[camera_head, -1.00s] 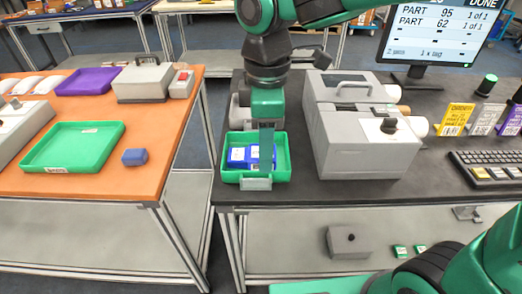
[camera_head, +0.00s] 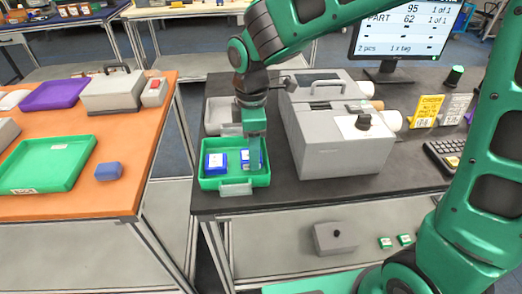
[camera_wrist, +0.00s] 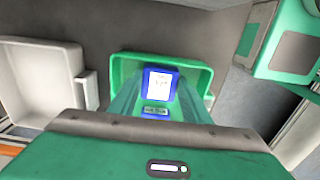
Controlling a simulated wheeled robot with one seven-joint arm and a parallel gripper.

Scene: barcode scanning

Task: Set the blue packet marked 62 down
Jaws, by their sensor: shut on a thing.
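A green tray (camera_head: 234,188) stands at the left front of the dark table. Two blue packets with white labels are in it. My gripper (camera_head: 250,160) points down into the tray and is shut on the right blue packet (camera_head: 245,157); one finger partly covers it. The other blue packet (camera_head: 215,163) lies just left of it, apart from it. In the wrist view, a blue packet (camera_wrist: 160,83) shows between the fingers (camera_wrist: 160,98), inside the tray (camera_wrist: 205,76). I cannot read the packets' numbers, nor tell whether the held packet touches the tray floor.
A large grey machine (camera_head: 340,140) stands close right of the tray. A grey bin (camera_head: 220,110) is behind the tray. A screen (camera_head: 405,30) and keyboard (camera_head: 445,155) are further right. On the orange table to the left are another green tray (camera_head: 20,188) and a blue block (camera_head: 108,171).

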